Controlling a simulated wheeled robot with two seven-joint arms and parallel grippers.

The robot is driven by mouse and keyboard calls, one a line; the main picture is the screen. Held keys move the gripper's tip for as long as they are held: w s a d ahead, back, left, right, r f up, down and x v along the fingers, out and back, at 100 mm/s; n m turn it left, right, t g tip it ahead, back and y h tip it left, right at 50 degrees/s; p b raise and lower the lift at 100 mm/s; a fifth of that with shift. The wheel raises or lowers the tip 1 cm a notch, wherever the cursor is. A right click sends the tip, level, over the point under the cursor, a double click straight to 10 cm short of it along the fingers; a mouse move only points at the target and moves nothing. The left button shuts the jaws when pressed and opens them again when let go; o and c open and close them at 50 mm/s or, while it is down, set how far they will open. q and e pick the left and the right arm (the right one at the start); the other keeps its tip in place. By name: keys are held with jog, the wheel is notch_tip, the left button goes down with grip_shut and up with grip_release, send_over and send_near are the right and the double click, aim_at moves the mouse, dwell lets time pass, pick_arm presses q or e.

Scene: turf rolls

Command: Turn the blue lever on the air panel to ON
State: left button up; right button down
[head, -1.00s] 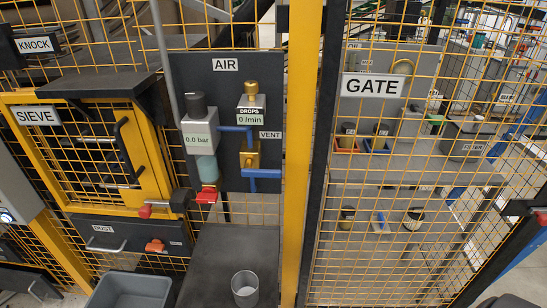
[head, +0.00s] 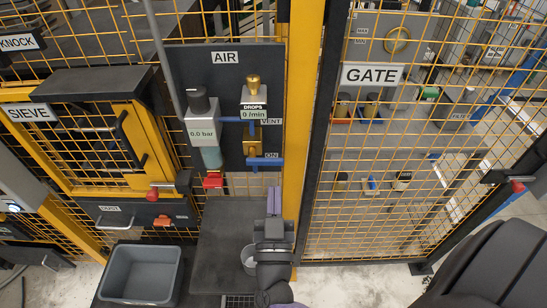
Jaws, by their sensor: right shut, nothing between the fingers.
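The dark air panel (head: 180,75) hangs on the yellow mesh, with a brass valve (head: 250,139) at its lower right. A blue bar, seemingly the blue lever (head: 265,161), lies level just below the ON label (head: 271,155); the VENT label (head: 271,121) is higher up. I cannot tell for sure which blue part is lever and which is pipe. The gauge reads 0.0 bar and the drops display 0 /min. My right gripper (head: 274,194) is shut and empty, its purple fingers pointing up, below the bar and apart from it in the picture. My left gripper is not in view.
A dark table (head: 215,235) stands under the panel; a clear cup (head: 246,256) on it is partly hidden by my gripper. A grey bin (head: 140,274) stands at lower left. A yellow post (head: 300,120) rises right of the panel. A red knob (head: 212,181) is under the regulator.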

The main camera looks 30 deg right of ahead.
notch_tip(320, 180, up, 4)
jog(key=f+p, duration=0.1)
send_over(274, 165)
jog(key=f, duration=0.1)
jog(key=f+b, duration=0.1)
jog(key=s+f, duration=0.1)
jog(key=shift+a+b, duration=0.3)
jog(key=shift+a, duration=0.05)
jog(key=shift+f, duration=0.4)
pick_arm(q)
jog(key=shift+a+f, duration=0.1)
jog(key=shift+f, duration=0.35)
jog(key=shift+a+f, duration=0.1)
pick_arm(e)
jog(key=shift+f, duration=0.1)
jog(key=shift+m+b, duration=0.3)
jog(key=shift+s+f, duration=0.1)
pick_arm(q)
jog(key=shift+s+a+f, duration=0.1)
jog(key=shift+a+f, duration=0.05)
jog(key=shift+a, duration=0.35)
pick_arm(e)
jog(key=shift+m, duration=0.3)
